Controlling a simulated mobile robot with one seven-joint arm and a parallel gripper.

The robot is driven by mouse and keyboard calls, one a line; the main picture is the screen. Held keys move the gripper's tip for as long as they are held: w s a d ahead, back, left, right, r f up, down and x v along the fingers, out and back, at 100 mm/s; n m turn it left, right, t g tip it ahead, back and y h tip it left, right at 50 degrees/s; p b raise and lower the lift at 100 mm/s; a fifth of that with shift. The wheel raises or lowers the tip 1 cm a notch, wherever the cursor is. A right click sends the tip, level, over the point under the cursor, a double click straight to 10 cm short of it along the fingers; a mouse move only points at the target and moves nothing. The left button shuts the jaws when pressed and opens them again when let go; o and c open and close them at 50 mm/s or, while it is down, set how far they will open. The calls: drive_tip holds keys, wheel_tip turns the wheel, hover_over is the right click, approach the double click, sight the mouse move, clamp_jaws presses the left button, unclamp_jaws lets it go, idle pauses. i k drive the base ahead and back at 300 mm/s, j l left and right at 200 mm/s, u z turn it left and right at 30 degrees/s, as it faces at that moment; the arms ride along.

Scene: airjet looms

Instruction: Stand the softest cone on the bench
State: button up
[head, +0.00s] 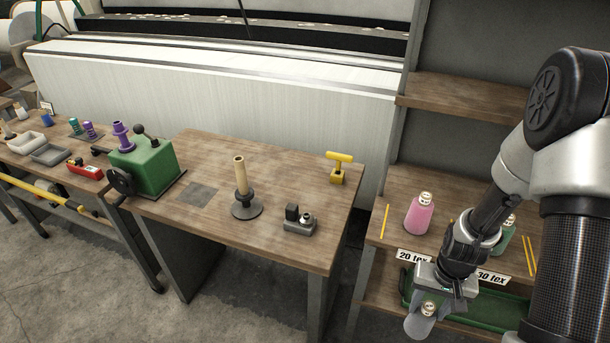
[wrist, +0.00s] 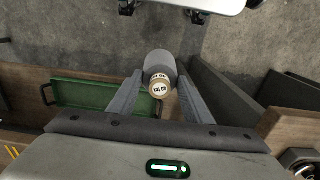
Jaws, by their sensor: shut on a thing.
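My gripper (head: 434,290) is shut on a grey cone (head: 418,326) with a pale, labelled top. The cone hangs in front of the shelf unit, its wide end tilted down and left in the head view. In the wrist view the grey cone (wrist: 158,64) sits between both fingers. A pink cone (head: 419,216) stands on the shelf by the "20 tex" label. A green cone (head: 507,240) stands by the "30 tex" label, partly hidden by my arm. The wooden bench (head: 275,245) is left of the shelf. The pictures do not show which cone is softest.
The bench holds a green lever box (head: 143,167), a dark square patch (head: 197,194), a tan tube on a black base (head: 241,176), a small grey device (head: 299,222) and a yellow T-handle (head: 340,166). A green tray (wrist: 92,93) lies low in the shelf. Bare wood shows between the bench items.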

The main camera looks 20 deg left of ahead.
sight(197, 194)
drive_tip(key=k+j, duration=0.1)
drive_tip(key=j, duration=0.45)
drive_tip(key=k+j, duration=0.1)
drive_tip(key=j, duration=1.05)
drive_tip(key=k+j, duration=0.15)
drive_tip(key=j, duration=0.45)
drive_tip(key=k+j, duration=0.1)
drive_tip(key=j, duration=0.45)
